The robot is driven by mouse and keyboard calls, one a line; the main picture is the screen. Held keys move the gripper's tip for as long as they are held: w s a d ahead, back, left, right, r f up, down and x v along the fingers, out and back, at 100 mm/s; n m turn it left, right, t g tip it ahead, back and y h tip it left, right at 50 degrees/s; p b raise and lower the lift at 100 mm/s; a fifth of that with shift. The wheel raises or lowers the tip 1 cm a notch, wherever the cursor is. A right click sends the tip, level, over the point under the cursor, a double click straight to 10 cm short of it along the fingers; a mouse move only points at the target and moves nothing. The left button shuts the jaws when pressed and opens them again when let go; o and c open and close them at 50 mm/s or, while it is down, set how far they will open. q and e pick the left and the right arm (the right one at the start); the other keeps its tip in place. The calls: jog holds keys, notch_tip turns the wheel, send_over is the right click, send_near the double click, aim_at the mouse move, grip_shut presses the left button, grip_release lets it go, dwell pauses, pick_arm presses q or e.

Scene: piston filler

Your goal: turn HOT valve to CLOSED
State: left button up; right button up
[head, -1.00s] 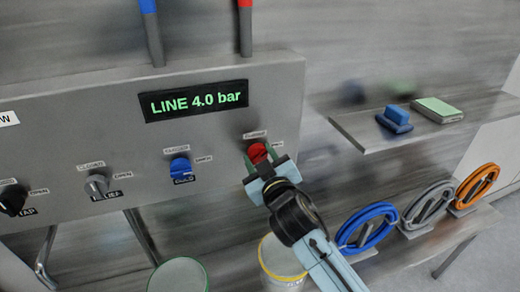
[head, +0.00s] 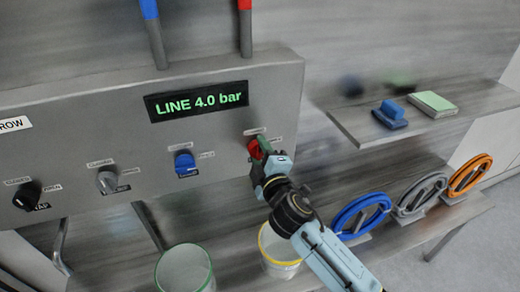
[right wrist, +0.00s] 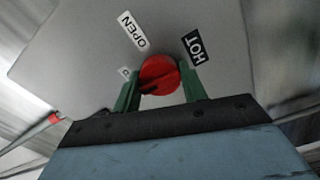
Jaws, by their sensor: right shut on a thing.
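The red HOT valve knob (head: 254,148) sits on the grey panel (head: 225,120), right of the blue knob (head: 185,163). My right gripper (head: 262,150) is shut on the red knob, partly covering it in the head view. In the right wrist view the red knob (right wrist: 160,75) is between the green fingertips of my right gripper (right wrist: 160,88). A dark pointer mark shows on the knob's lower left. The OPEN label (right wrist: 132,29) is above left, the HOT label (right wrist: 194,48) is above right, and another label at left is mostly hidden. My left gripper is not in view.
A display (head: 197,101) reads LINE 4.0 bar. Two buckets, one green-rimmed (head: 184,270), one yellow-banded (head: 280,266), stand below. Coiled hoses (head: 362,215) and a shelf (head: 375,133) are at right.

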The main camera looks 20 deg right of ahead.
jog(key=shift+n, duration=0.5)
jog(key=o, duration=1)
jog(key=shift+s+d+b, duration=0.15)
jog(key=shift+s+b, duration=0.35)
jog(key=shift+s, duration=2.85)
jog(key=shift+s+d+b, duration=0.1)
jog(key=shift+s+b, duration=0.4)
jog(key=shift+s, duration=2.8)
